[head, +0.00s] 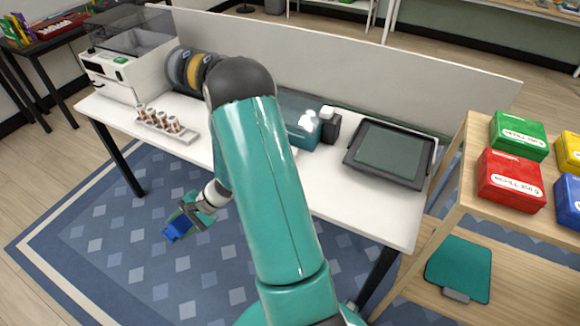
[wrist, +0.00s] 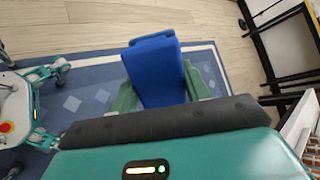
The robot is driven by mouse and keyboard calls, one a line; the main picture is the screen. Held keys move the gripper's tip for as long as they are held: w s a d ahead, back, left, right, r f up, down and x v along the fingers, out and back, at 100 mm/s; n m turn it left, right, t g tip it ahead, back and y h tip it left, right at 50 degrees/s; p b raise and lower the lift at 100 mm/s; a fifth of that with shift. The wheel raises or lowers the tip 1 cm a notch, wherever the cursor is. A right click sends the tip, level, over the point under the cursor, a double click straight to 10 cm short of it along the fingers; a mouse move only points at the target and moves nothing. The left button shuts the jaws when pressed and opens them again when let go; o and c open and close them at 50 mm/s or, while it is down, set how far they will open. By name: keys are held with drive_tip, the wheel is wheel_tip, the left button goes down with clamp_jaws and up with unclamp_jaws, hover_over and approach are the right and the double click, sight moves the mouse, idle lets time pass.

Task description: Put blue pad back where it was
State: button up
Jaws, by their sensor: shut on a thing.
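The blue pad (head: 177,228) is a small, bright blue block in the head view, held out over the rug in front of the white table. It also shows in the wrist view (wrist: 157,70), upright between the green fingers. My gripper (head: 188,219) is shut on it, with one finger on each side, and it hangs clear of the table. In the wrist view my gripper (wrist: 160,92) covers the pad's lower end.
The white table (head: 335,205) carries a dark tray (head: 390,153), a rack of small rolls (head: 167,124), spools (head: 187,70) and a white machine (head: 128,75). A wooden shelf (head: 457,150) at right holds coloured boxes above and a teal mat (head: 460,268) below. A low divider (head: 400,75) lines the table's back.

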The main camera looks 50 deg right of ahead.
drive_tip(key=s+d+n+g+h, duration=0.2)
drive_tip(key=s+d+n+g, duration=0.3)
drive_tip(key=d, duration=0.2)
drive_tip(key=n+h, duration=0.7)
drive_tip(key=n, duration=0.1)
approach(327, 198)
drive_tip(key=shift+g, duration=0.3)
drive_tip(key=shift+w+a+f, duration=0.1)
drive_tip(key=shift+w+f, duration=0.05)
drive_tip(key=shift+f, duration=1.35)
drive_tip(key=shift+w+a+f, duration=0.1)
drive_tip(key=shift+w+f, duration=0.05)
drive_tip(key=shift+f, duration=1.4)
drive_tip(key=o, duration=1.6)
drive_tip(key=shift+c, duration=0.2)
drive_tip(key=shift+d+r, duration=0.1)
drive_tip(key=shift+r, duration=0.05)
